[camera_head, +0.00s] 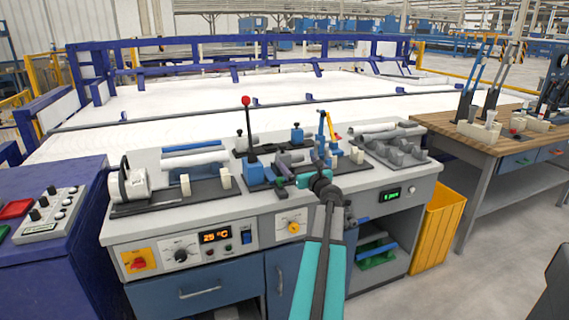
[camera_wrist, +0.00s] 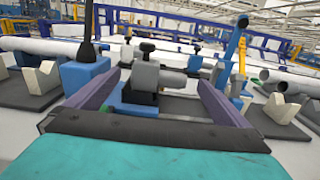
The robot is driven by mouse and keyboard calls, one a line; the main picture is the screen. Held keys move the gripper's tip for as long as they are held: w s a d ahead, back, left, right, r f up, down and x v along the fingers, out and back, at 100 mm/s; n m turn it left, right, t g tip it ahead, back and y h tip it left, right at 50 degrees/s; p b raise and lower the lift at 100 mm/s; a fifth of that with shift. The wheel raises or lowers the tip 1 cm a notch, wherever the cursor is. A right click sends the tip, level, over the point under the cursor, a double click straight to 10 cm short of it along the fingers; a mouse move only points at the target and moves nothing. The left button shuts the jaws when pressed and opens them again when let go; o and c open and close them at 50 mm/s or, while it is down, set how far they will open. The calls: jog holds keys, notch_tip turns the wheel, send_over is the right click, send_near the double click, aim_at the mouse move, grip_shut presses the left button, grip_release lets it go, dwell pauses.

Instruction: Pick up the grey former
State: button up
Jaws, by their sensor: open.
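A grey former (camera_wrist: 172,79), a light block with a darker round part, sits on a blue and dark fixture (camera_wrist: 140,97) in the wrist view. It lies between the two purple fingers of my gripper (camera_wrist: 157,82), which are spread apart and do not visibly touch it. In the head view my gripper (camera_head: 284,172) reaches over the middle of the workbench, beside the blue fixture (camera_head: 254,174). The former is small and partly hidden there.
A red-knobbed lever (camera_head: 247,130) stands just left of my gripper, and a blue upright lever (camera_head: 322,127) stands just right. Cream V-blocks (camera_head: 225,178) and a white cylinder (camera_head: 130,184) are at the left. A yellow bin (camera_head: 438,230) stands right of the bench.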

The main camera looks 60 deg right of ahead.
aim_at(291, 157)
jog(key=shift+x, duration=4.25)
jog(key=shift+d, duration=0.2)
jog(key=shift+x, duration=2.55)
jog(key=shift+f, duration=0.2)
jog(key=c, duration=1.3)
jog(key=shift+r, duration=0.1)
jog(key=shift+r+p, duration=0.9)
jog(key=shift+r, duration=4.05)
